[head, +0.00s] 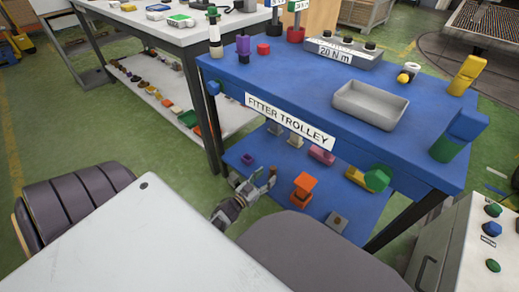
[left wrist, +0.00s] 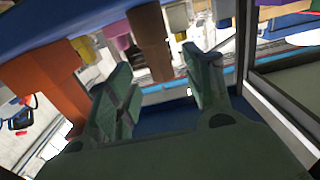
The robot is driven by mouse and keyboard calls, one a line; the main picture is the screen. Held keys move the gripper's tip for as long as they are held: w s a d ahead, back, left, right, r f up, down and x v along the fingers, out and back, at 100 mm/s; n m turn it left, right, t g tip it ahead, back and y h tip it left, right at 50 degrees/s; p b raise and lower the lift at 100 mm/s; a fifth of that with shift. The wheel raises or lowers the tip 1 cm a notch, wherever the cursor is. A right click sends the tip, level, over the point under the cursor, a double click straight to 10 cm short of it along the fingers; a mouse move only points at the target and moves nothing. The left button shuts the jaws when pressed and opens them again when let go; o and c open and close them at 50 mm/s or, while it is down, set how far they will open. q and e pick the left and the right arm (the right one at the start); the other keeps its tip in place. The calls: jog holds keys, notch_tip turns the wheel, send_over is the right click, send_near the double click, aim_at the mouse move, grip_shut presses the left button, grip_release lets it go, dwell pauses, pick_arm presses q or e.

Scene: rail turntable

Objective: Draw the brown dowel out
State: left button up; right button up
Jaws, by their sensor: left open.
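In the left wrist view a brown, post-like piece (left wrist: 151,42), which looks like the brown dowel, stands beyond the gap between my left gripper's fingers (left wrist: 156,64). The fingers are apart with nothing between them, and I see no contact with it. In the head view my left gripper (head: 256,180) is open beside the lower blue shelf (head: 265,205) of the fitter trolley, left of an orange piece (head: 303,187). My right gripper is not in view.
A purple piece (head: 248,159), a pink block (head: 321,155) and a grey block (head: 337,221) are on the lower shelf. The blue trolley top (head: 300,85) overhangs it. A grey tray (head: 370,104) sits above. A control box (head: 470,245) stands at right.

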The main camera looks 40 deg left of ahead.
aim_at(270, 173)
pick_arm(q)
jog(key=shift+w+d+b, duration=0.2)
jog(key=shift+w+b, duration=0.65)
jog(key=shift+w, duration=1.8)
grip_shut()
